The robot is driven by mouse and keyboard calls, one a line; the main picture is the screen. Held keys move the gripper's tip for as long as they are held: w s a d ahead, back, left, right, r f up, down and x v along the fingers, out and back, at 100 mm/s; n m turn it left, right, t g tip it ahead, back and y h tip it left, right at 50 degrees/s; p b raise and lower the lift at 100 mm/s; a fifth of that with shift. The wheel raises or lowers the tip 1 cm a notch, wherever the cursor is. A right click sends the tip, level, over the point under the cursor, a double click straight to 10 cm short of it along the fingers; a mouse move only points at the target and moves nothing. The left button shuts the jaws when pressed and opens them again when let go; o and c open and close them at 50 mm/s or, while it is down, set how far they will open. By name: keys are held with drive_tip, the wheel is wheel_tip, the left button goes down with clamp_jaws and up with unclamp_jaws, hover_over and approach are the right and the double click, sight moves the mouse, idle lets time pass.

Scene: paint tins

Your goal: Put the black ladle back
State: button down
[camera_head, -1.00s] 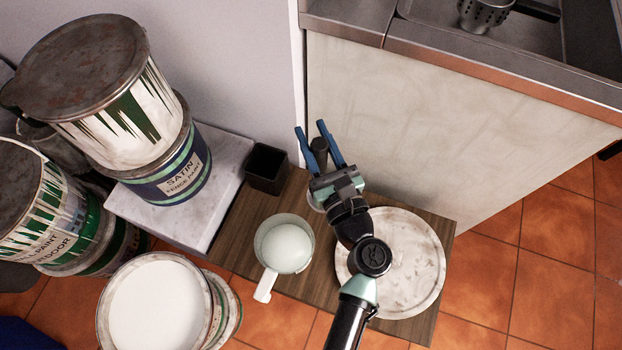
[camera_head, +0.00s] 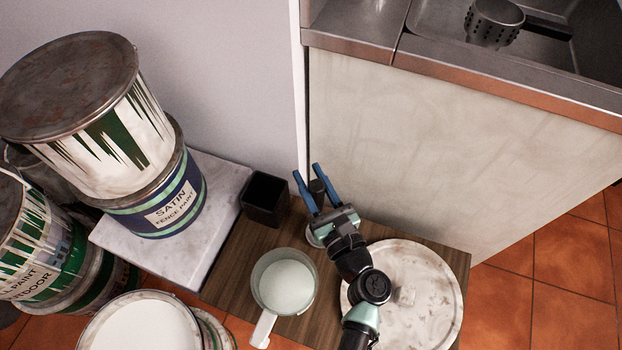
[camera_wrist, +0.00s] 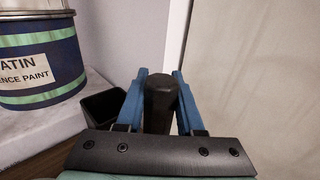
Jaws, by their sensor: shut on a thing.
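My gripper (camera_head: 307,178) is over the back edge of the wooden board, its two blue fingers closed around a dark upright cylinder. This cylinder (camera_wrist: 160,105) stands between the fingers in the wrist view and looks like the black ladle's handle. Its lower part is hidden behind the gripper, so I cannot see a bowl clearly. A small pale-grey rounded thing (camera_head: 312,238) shows beside the gripper's base; I cannot tell whether it belongs to the ladle. A black square open pot (camera_head: 264,199) stands just left of the gripper; it also shows in the wrist view (camera_wrist: 104,104).
A white-filled cup with a handle (camera_head: 284,288) and a round stained lid (camera_head: 440,285) sit on the wooden board (camera_head: 235,262). Stacked paint tins (camera_head: 160,205) stand left on a pale slab (camera_head: 222,190). A perforated metal ladle (camera_head: 494,22) lies in the sink.

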drive_tip(key=c, duration=1)
unclamp_jaws()
drive_tip(key=shift+f, duration=0.15)
drive_tip(key=o, duration=0.5)
drive_tip(key=shift+c, duration=0.2)
drive_tip(key=shift+s+d+r, duration=0.1)
drive_tip(key=shift+s+r, duration=0.15)
drive_tip(key=shift+s, duration=0.05)
drive_tip(key=p+v, duration=0.2)
drive_tip(key=v, duration=0.9)
drive_tip(key=shift+s, duration=0.2)
drive_tip(key=shift+d, duration=0.1)
